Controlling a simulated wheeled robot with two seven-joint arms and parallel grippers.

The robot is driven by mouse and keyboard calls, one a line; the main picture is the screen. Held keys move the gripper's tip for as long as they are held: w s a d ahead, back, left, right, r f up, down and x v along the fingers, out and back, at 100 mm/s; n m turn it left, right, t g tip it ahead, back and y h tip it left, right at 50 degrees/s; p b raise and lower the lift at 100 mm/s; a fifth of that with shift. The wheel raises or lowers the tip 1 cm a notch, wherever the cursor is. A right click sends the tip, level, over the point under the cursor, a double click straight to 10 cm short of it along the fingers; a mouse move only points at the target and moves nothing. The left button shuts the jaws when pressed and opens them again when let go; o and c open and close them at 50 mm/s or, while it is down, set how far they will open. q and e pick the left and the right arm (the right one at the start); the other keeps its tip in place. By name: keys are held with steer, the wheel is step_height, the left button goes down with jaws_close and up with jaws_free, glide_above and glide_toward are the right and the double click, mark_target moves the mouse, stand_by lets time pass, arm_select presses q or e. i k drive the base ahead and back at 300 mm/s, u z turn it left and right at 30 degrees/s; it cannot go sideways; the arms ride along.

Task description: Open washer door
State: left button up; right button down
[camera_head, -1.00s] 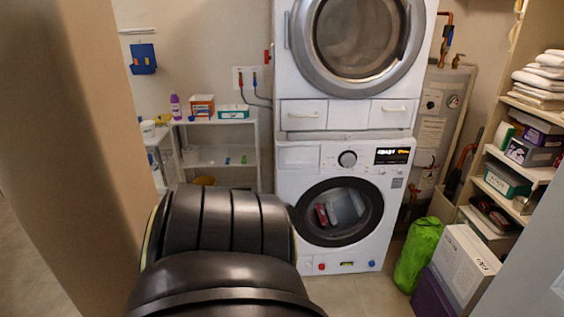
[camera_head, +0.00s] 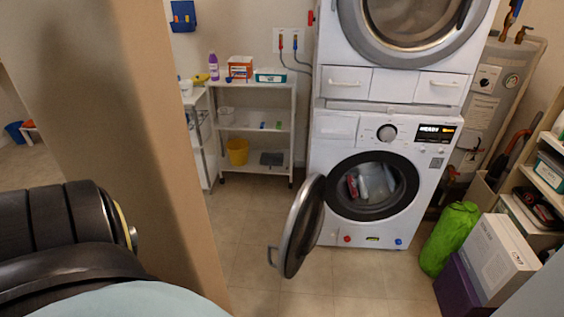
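The white front-loading washer (camera_head: 330,151) stands at the right of centre, below a stacked dryer. Its round door (camera_head: 303,226) is swung wide open to the left, hinged on the left side of the opening, with a handle (camera_head: 271,257) on its free edge. The dark-rimmed drum opening (camera_head: 372,186) shows white and red items inside. A black arm link of mine is at the lower left, apart from the door. Neither gripper is visible in this view.
The dryer (camera_head: 345,84) is shut above the washer. A white shelf (camera_head: 262,154) with boxes stands left of it. A green bag (camera_head: 449,238), a white box (camera_head: 497,255) and a purple bin (camera_head: 460,288) sit at right. A tan wall (camera_head: 165,150) edge stands at left. Floor before the door is clear.

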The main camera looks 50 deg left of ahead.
mark_target(291, 258)
steer(key=i, duration=0.9)
steer(key=u, duration=3.05)
